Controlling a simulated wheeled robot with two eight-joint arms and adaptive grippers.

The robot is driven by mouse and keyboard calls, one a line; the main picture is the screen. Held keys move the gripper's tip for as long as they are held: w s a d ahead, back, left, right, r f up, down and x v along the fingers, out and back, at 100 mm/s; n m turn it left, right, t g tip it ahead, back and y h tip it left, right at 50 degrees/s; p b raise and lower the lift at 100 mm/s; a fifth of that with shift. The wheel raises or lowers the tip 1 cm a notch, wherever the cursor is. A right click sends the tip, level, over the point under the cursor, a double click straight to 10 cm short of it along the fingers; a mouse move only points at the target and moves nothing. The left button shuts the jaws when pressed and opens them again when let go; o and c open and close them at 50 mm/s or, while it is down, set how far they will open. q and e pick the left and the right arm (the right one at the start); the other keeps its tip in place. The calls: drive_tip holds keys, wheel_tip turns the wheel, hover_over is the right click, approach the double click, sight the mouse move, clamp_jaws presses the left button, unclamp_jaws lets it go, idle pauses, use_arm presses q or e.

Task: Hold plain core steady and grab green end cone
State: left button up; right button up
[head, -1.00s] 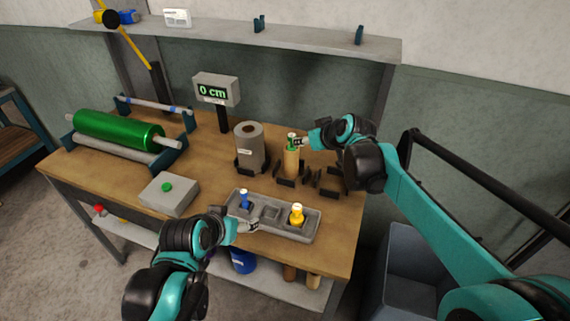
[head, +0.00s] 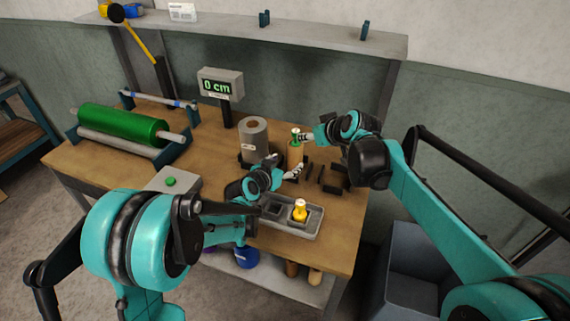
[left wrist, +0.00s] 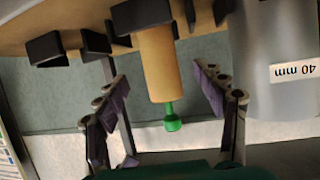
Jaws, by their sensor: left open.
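The plain tan core (head: 295,151) stands upright between dark blocks on the bench. The green end cone (head: 295,134) sits at its top. In the left wrist view, which is upside down, the core (left wrist: 160,62) points downward with the green cone (left wrist: 172,120) at its end. My left gripper (head: 293,172) is open in front of the core; its fingers (left wrist: 160,88) show on either side of the core, apart from it. My right gripper (head: 304,136) is right beside the green cone; its fingers are too small to tell open or shut.
A grey roll (head: 254,139) labelled 40 mm stands just left of the core. A grey tray (head: 312,229) with a yellow end cone (head: 300,211) lies in front. A "0 cm" display (head: 219,85) and a green roll (head: 122,125) are further left.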

sight(292, 159)
use_arm(q)
drive_tip(key=x, duration=0.7)
drive_tip(key=shift+w+d+f, duration=0.15)
drive_tip(key=shift+w, duration=0.1)
